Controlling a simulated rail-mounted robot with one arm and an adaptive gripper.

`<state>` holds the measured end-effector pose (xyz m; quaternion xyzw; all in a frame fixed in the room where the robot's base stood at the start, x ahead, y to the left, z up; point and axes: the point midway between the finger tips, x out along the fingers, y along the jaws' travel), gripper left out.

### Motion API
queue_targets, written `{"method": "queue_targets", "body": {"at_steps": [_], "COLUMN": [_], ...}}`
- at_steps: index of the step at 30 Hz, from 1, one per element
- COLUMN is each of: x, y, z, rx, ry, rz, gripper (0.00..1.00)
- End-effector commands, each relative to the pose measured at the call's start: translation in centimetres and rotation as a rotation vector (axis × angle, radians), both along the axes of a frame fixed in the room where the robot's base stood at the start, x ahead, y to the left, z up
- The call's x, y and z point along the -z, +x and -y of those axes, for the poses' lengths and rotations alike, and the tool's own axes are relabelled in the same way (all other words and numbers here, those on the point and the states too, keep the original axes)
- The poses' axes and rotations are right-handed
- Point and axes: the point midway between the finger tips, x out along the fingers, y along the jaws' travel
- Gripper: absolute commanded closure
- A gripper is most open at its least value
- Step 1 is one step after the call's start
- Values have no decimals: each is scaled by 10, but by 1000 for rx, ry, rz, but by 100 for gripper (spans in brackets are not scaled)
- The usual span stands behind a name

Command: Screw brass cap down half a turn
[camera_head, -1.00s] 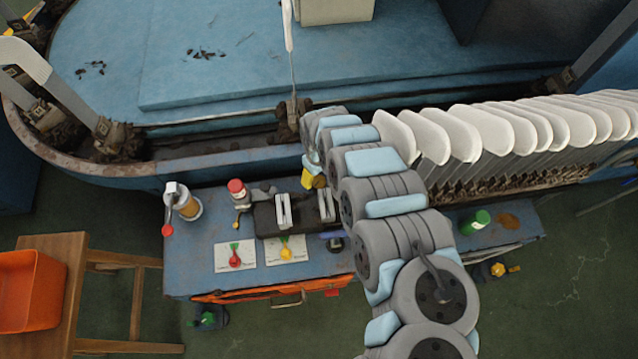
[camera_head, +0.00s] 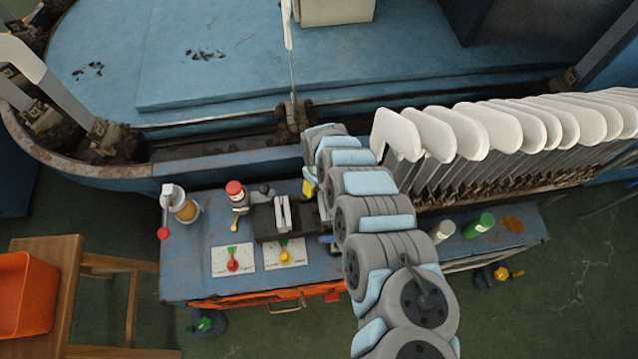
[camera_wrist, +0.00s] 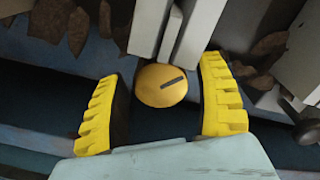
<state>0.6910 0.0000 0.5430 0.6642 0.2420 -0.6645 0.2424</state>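In the wrist view, the round brass cap (camera_wrist: 158,88) lies between the fingers of my gripper (camera_wrist: 162,103). A dark line on its face runs from near its middle toward the right edge, tilted slightly up. The two yellow ridged fingers stand apart on either side of the cap. A gap shows on each side, so my gripper is open and holds nothing. In the head view, a bit of yellow on my gripper (camera_head: 308,188) shows at the bench's back edge. My arm hides most of it, and the cap cannot be made out there.
Pale metal bars (camera_wrist: 200,32) stand close beyond the cap. White sock forms (camera_head: 470,135) line the right.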

Motion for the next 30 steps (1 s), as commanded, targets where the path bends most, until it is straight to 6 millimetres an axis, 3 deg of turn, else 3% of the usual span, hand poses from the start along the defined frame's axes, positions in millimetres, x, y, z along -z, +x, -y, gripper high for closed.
{"method": "queue_targets", "body": {"at_steps": [1,5,20,30], "x": [0,0,-2,-4], "y": [0,0,0,-2], "z": [0,0,0,-2], "rx": [0,0,67,326], "ry": [0,0,1,1], "rz": [0,0,1,-2], "gripper": [48,86,86,86]}}
